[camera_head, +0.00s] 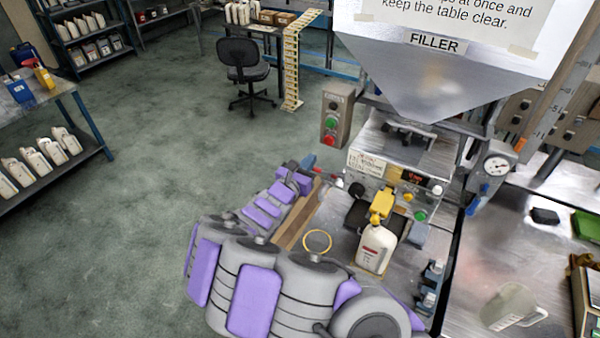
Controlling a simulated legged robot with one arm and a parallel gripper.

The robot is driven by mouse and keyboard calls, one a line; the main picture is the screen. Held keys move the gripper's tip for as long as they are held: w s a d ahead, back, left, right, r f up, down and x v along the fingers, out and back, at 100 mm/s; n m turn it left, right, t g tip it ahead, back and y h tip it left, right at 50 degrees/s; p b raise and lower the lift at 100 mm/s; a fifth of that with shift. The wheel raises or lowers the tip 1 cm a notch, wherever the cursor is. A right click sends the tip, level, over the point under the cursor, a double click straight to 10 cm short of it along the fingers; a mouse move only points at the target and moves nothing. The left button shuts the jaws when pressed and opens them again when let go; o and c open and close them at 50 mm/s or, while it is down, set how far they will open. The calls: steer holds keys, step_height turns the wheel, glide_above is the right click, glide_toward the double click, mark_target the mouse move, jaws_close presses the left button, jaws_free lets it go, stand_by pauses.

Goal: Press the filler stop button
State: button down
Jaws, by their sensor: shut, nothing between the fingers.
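The filler (405,150) is a steel machine with a hopper labelled FILLER. A grey control box (344,108) is mounted on its left side. The box carries a green button (332,123) and, below it, a red button (329,140), which looks like the stop button. My grey and purple arm reaches up from the bottom, and my gripper (306,164) is shut and empty, small in the picture. It appears below and left of the red button, with a gap between them in the picture; the depth gap is hard to tell. The red button is unobstructed.
A white bottle (375,248) stands under the yellow nozzle (382,204) on the steel table. A yellow ring (317,241) lies close to my arm. A gauge (497,164) and a clear jug (513,306) are at right. The floor at left is open, before shelves with bottles.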

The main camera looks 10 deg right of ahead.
steer(key=v, duration=0.4)
steer(key=shift+s+d, duration=0.1)
steer(key=shift+s, duration=0.3)
steer(key=shift+a, duration=0.3)
steer(key=shift+d, duration=0.1)
